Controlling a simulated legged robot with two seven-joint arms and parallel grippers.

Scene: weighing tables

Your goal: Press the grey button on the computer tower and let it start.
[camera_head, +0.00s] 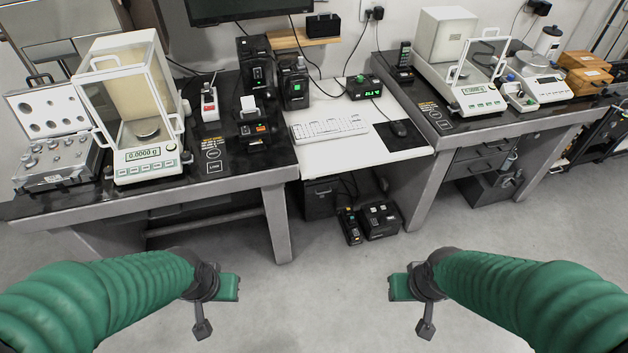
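Under the white middle desk, a dark box (320,198) stands on the floor in shadow and may be the computer tower. I cannot make out a grey button on it. My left gripper (216,300) is at the lower left, over the open floor in front of the left table. My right gripper (412,300) is at the lower right, over the floor. Both are well apart from the dark box and seem to touch nothing. How their fingers stand cannot be made out.
Two black devices (378,219) (350,226) stand on the floor beside the dark box. The white desk (385,165) holds a keyboard (328,128) and a mouse (398,129). Balances stand on the left table (278,178) and right table (455,143). The floor in front is clear.

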